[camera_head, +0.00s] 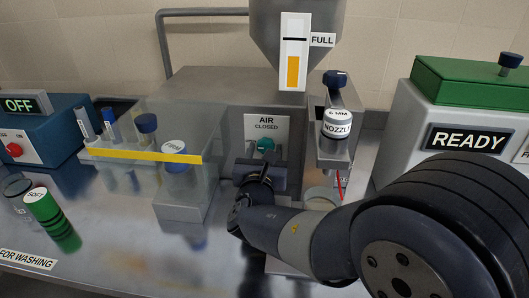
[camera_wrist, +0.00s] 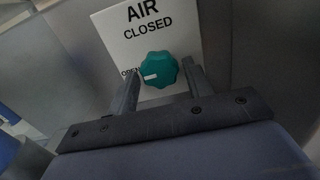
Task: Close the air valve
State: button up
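The air valve is a teal knob (camera_wrist: 158,69) on a white panel (camera_wrist: 150,28) marked AIR and CLOSED. Its white mark points left, toward a label reading OPEN that the left finger partly covers. The knob (camera_head: 266,144) also shows in the head view, just beyond my gripper (camera_head: 262,162). In the wrist view my gripper (camera_wrist: 161,75) is open, with one finger on each side of the knob. A narrow gap shows at the right finger; contact at the left finger is unclear.
A hopper (camera_head: 296,30) marked FULL hangs above. A nozzle holder (camera_head: 336,125) stands close right of the panel. A clear-walled rack (camera_head: 150,155) with vials is at left. A READY machine (camera_head: 460,120) is at right. The front left bench has a green-banded SOFT jar (camera_head: 45,208).

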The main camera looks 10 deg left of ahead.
jog(key=c, duration=0.7)
jog(key=shift+c, duration=0.2)
